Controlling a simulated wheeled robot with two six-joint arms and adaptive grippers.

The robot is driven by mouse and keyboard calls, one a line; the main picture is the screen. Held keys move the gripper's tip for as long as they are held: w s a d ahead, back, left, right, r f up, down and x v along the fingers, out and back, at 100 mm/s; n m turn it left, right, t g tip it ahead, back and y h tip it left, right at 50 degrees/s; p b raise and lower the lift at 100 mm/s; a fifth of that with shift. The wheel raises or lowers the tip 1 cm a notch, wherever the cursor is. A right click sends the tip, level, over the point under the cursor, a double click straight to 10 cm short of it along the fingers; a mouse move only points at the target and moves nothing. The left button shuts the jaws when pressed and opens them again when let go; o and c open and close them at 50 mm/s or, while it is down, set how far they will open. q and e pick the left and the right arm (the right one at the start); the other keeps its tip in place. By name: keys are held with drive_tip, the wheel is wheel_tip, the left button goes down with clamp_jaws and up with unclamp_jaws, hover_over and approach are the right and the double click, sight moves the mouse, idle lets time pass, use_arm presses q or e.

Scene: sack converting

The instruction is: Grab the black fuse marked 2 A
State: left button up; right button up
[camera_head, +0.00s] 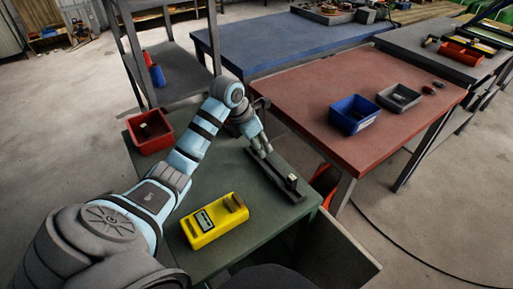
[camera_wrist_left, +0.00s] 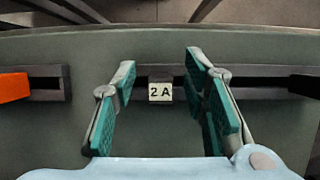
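The fuse marked 2 A (camera_wrist_left: 160,92) shows in the left wrist view as a small dark block with a white label, sitting at the dark slotted rail. My left gripper (camera_wrist_left: 162,70) is open, with its teal-padded fingers on either side of the fuse and a gap on both sides. In the head view my left gripper (camera_head: 262,147) is low over the dark rail (camera_head: 274,171) on the green table, and it hides the 2 A fuse there. My right gripper is not in view.
An orange block (camera_wrist_left: 14,87) sits in the rail in the left wrist view. In the head view, a small dark block with a pale part (camera_head: 291,181) stands at the rail's near end. A yellow meter (camera_head: 214,219) and red bin (camera_head: 140,145) are on the green table.

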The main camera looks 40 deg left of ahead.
use_arm(q)
drive_tip(key=shift+r, duration=0.1)
clamp_jaws()
